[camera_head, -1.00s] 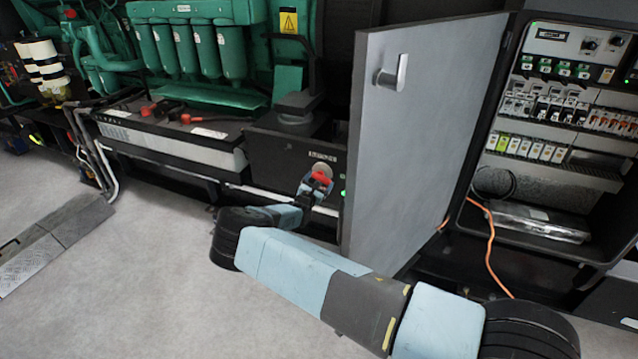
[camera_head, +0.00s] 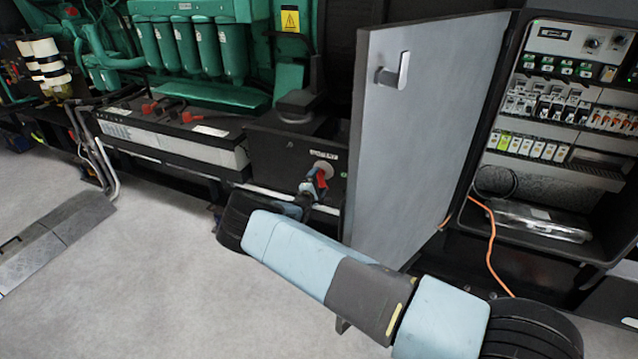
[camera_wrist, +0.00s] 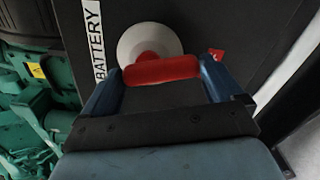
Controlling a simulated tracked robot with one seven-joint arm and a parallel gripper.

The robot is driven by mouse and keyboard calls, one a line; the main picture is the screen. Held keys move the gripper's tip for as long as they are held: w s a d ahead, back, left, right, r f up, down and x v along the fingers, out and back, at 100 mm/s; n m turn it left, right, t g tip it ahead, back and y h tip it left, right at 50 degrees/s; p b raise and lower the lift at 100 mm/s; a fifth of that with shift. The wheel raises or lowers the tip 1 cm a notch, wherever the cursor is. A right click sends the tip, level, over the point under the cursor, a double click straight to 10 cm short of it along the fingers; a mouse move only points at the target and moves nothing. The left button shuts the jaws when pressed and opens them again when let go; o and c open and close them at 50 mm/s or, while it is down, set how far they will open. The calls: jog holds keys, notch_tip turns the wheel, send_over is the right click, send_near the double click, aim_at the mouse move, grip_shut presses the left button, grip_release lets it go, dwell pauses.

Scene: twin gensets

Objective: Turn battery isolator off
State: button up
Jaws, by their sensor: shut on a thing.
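The battery isolator is on the black box front. Its red handle (camera_head: 321,180) sits on a pale round disc (camera_head: 323,167) below a white label. In the wrist view the red handle (camera_wrist: 172,68) lies crosswise between the blue fingers of my gripper (camera_wrist: 163,72), which is shut on it. The pale disc (camera_wrist: 148,42) shows just behind the handle. The BATTERY label (camera_wrist: 93,40) runs up the left side, so the handle stands roughly at right angles to the label's text. My gripper also shows in the head view (camera_head: 314,186), partly covering the handle.
An open grey cabinet door (camera_head: 425,130) stands close to the right of my gripper. Behind it is an open electrical cabinet (camera_head: 550,150) with an orange cable (camera_head: 491,250). The green engine (camera_head: 200,45) is at the back left.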

jog(key=shift+f+m, duration=0.2)
jog(key=shift+m, duration=0.7)
jog(key=shift+f+m, duration=0.15)
jog(key=shift+m, duration=0.75)
jog(key=o, duration=0.7)
jog(key=shift+s, duration=0.1)
jog(key=shift+s+a, duration=0.15)
jog(key=v, duration=1.3)
jog(key=shift+r, duration=0.15)
jog(key=shift+s, duration=0.15)
